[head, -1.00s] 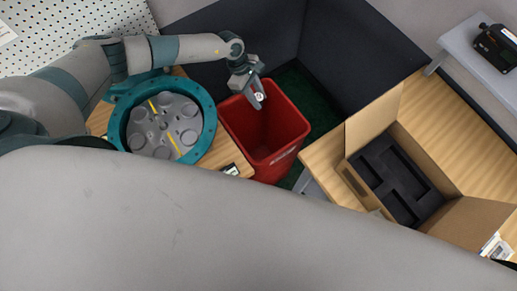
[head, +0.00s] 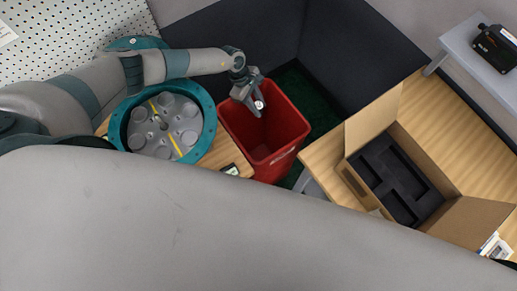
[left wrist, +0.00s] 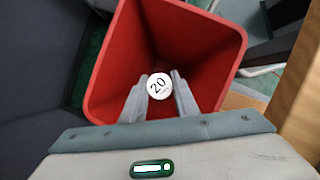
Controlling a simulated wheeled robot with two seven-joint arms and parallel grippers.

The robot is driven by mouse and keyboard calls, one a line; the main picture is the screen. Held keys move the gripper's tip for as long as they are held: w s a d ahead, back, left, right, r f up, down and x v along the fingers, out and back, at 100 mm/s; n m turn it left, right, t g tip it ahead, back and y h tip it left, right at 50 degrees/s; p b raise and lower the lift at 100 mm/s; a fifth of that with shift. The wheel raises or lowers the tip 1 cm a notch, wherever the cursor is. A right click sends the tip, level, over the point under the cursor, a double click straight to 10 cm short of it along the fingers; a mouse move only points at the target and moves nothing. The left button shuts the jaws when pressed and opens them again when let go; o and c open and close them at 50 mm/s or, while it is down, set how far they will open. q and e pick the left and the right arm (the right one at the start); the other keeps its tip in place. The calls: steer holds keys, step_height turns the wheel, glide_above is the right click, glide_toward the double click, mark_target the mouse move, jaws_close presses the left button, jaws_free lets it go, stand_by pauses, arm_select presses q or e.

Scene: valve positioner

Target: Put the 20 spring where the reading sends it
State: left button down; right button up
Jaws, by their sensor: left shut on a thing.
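My left gripper (head: 249,100) is over the opening of the red bin (head: 293,148). It is shut on the 20 spring (head: 259,105), whose white round end shows between the fingertips. In the left wrist view, the spring's end (left wrist: 159,86) reads "20" and the two fingers (left wrist: 158,99) press on its sides. The red bin (left wrist: 115,62) lies open below it, and its visible inside looks empty. My right gripper is not in view. The reading on the small device (head: 230,170) at the table's edge is too small to make out.
A teal-rimmed round housing (head: 209,118) with several grey cups stands on the left wooden table. An open cardboard box (head: 372,125) with a black foam insert sits on the right table. Dark panels (head: 345,50) stand behind the bin. A black device (head: 494,47) rests on a grey shelf.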

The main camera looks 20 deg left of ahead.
arm_select(q)
steer(key=c, duration=1.3)
jaws_free()
steer(key=shift+a+r, duration=0.15)
steer(key=s+b+v, duration=0.1)
steer(key=b+v, duration=0.5)
steer(key=v, duration=1.1)
steer(key=shift+w, duration=0.5)
steer(key=shift+r, duration=0.1)
